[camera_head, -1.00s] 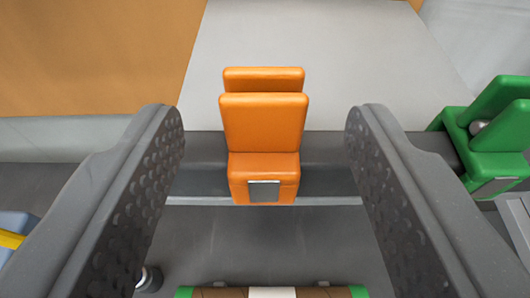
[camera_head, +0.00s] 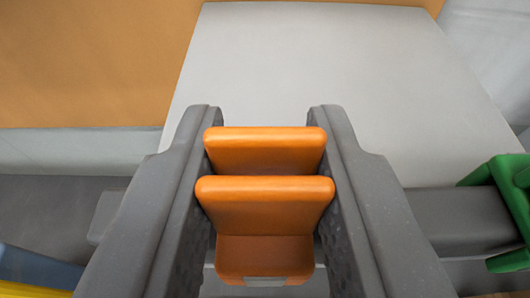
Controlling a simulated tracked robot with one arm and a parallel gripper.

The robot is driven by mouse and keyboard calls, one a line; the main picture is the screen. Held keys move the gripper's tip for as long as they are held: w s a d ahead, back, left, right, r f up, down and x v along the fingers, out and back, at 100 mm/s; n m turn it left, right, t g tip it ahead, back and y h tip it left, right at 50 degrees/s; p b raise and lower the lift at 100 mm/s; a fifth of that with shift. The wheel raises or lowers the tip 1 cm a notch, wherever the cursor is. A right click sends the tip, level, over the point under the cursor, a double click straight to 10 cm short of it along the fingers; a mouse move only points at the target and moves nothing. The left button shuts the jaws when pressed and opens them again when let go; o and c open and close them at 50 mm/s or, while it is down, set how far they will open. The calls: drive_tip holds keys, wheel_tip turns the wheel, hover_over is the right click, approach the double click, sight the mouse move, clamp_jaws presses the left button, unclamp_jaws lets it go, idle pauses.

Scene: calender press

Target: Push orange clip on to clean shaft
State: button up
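The orange clip (camera_head: 265,208) is in the middle of the picture, its two upright plates one behind the other and a small grey patch low on its front. My gripper (camera_head: 265,150) has one finger on each side of the clip. The fingers are drawn in against its sides and look shut on it. A dark grey bar (camera_head: 455,220) shows to the right of my gripper at about the clip's height, and a short piece of it shows on the left. The clip and fingers hide the bar between, so I cannot tell whether the clip sits around it.
A green clip (camera_head: 508,205) sits at the right edge by the bar. Blue and yellow parts (camera_head: 35,270) show at the lower left. A large light grey panel (camera_head: 320,80) lies beyond the clip, with an orange-brown surface (camera_head: 90,60) at the upper left.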

sight(264, 152)
clamp_jaws()
drive_tip(key=shift+r+p, duration=0.6)
drive_tip(key=shift+r, duration=1.65)
idle(1.7)
